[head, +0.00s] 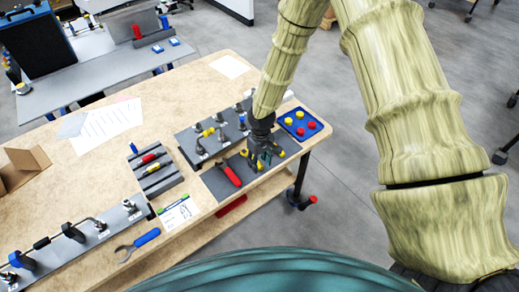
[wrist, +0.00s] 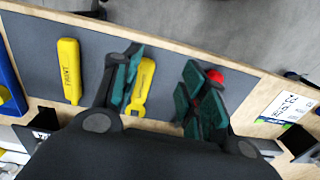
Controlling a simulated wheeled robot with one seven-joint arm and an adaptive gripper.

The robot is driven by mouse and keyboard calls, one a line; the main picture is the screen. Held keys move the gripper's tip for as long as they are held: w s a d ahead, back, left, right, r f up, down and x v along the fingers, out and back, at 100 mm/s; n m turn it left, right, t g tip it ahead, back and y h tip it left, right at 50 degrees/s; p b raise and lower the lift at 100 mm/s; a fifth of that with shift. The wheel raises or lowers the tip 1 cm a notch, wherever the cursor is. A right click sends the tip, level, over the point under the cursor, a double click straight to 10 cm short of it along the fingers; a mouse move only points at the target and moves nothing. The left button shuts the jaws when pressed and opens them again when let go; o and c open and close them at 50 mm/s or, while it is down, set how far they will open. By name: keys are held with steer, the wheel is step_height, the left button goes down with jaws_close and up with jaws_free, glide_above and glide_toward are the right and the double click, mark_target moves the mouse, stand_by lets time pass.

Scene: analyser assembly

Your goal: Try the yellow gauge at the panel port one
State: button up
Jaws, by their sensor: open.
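A yellow wrench-shaped piece (wrist: 142,88), which looks like a gauge, lies on a grey mat (wrist: 180,45). A thicker yellow piece marked FRONT (wrist: 69,70) lies left of it in the wrist view. My gripper (wrist: 162,62) is open over the mat, its fingers on either side of the wrench-shaped piece; contact cannot be told. In the head view my gripper (head: 262,160) hangs over the mat and partly hides the pieces. A grey panel (head: 190,138) with several upright fittings stands behind the mat, a yellow piece (head: 207,131) among them. Its port labels are too small to read.
A red-handled tool (head: 230,173) lies on the mat, partly behind my right finger in the wrist view. A blue tray (head: 318,130) with red and yellow knobs sits to the right. A slotted rack (head: 167,184) and a blue-handled tool (head: 146,238) are to the left.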

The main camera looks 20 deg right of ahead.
mark_target(259, 164)
steer(key=shift+w+d+r, duration=0.2)
steer(key=shift+w+r, duration=0.15)
steer(key=shift+w, duration=0.25)
steer(key=shift+w+d+r, duration=0.2)
steer(key=shift+w+r, duration=0.15)
steer(key=shift+w, duration=0.25)
steer(key=shift+f+b, duration=2)
steer(key=shift+f, duration=1.2)
jaws_close()
steer(key=shift+s+d+r+p, duration=0.1)
steer(key=shift+s+r+p, duration=0.15)
steer(key=shift+r+p, duration=0.55)
steer(key=shift+s+d+r+p, duration=0.1)
steer(key=shift+s+r+p, duration=0.25)
steer(key=shift+r, duration=0.9)
steer(key=shift+s+r+p, duration=0.15)
steer(key=shift+r+p, duration=0.55)
steer(key=shift+r, duration=0.3)
